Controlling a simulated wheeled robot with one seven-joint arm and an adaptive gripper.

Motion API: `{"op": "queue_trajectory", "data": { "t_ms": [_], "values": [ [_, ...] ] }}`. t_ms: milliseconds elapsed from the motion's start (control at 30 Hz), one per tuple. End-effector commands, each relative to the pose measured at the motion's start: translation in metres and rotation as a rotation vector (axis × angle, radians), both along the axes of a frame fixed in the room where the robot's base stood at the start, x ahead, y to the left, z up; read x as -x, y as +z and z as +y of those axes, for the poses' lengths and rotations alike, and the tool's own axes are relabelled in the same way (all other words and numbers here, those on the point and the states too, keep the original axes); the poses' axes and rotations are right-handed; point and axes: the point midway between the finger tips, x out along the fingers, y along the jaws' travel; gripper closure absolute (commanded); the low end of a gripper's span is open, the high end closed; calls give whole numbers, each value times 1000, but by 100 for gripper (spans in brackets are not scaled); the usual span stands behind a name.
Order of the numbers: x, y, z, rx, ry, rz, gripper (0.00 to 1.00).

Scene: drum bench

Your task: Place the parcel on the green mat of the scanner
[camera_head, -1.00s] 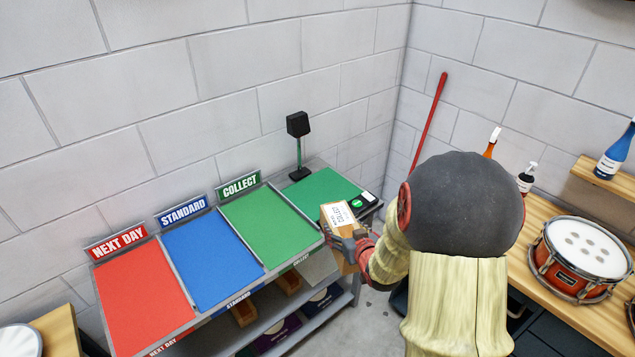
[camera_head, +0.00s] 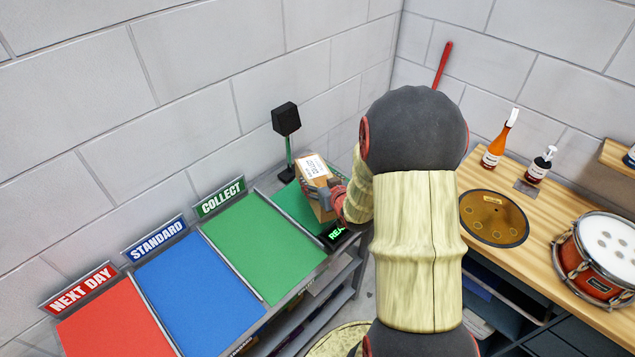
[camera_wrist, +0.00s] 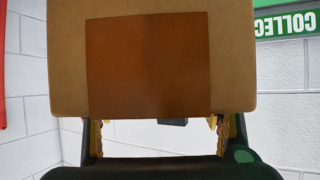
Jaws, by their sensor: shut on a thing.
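The parcel (camera_head: 314,180) is a brown cardboard box with a white label on its top. My gripper (camera_head: 328,193) is shut on it, and it appears over the scanner's green mat (camera_head: 287,200) in the head view. I cannot tell whether the parcel touches the mat. The parcel (camera_wrist: 220,60) fills the upper middle of the wrist view, with a darker brown patch on its face. The scanner's black head (camera_head: 286,119) stands on a green post behind the mat. A small display (camera_head: 335,232) at the mat's front corner shows green letters, partly hidden by my arm.
Left of the scanner are the green COLLECT tray (camera_head: 262,243), blue STANDARD tray (camera_head: 197,298) and red NEXT DAY tray (camera_head: 115,325). A wooden bench (camera_head: 545,205) at right holds a drum (camera_head: 600,250), a round brown disc (camera_head: 493,217) and bottles.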

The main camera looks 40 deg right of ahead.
Motion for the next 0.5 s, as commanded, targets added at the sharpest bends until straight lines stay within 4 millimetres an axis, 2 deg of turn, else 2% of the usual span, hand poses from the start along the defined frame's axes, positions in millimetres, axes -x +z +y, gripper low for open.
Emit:
{"op": "queue_trajectory", "data": {
  "t_ms": [267,500],
  "values": [
    [-40,-22,-35,2,0,-3,86],
    [-63,-56,-55,1,0,-2,86]
  ]
}}
